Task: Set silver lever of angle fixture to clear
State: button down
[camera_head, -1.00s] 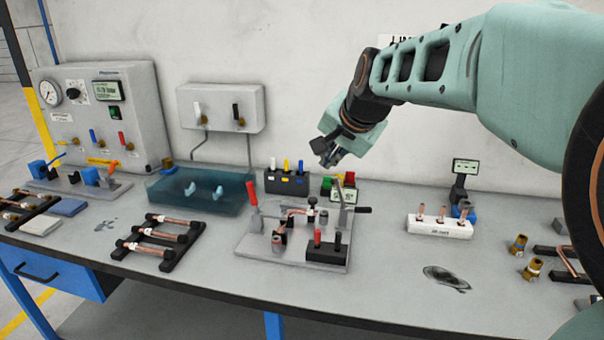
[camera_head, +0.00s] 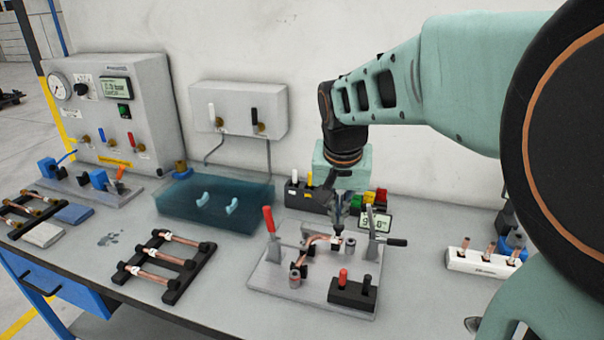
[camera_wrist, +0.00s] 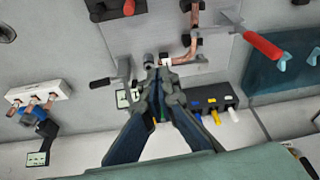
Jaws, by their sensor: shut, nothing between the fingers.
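The angle fixture (camera_head: 275,283) is a grey plate on the bench, carrying a bent copper tube (camera_head: 308,246) and a red-handled lever (camera_head: 269,221). The silver lever (camera_head: 371,222) stands at its right rear, with a black handle (camera_head: 397,242) pointing right. In the wrist view the silver lever (camera_wrist: 125,70) and its black handle (camera_wrist: 99,83) lie left of my gripper (camera_wrist: 158,70). My gripper (camera_head: 338,230) is shut and empty, pointing down over the fixture just left of the silver lever. I cannot tell whether it touches anything. The fingers partly hide the clamp end.
A small display (camera_head: 378,222) and colored blocks stand behind the fixture. A black block with red and black pegs (camera_head: 353,294) sits at its front right. A blue tray (camera_head: 180,205) is left, a white tube holder (camera_head: 480,262) right. Open bench lies between the fixture and the holder.

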dwell(0.4)
jog(key=x, duration=0.3)
jog(key=w+x, duration=0.1)
jog(key=x, duration=0.3)
jog(key=w+x, duration=0.1)
jog(key=x, duration=0.3)
jog(key=shift+w+d+r+p, duration=0.2)
jog(key=shift+d+r+p, duration=0.1)
jog(key=shift+d, duration=0.1)
jog(key=shift+w+d+f, duration=0.15)
jog(key=shift+w, duration=0.45)
jog(key=shift+d, duration=0.1)
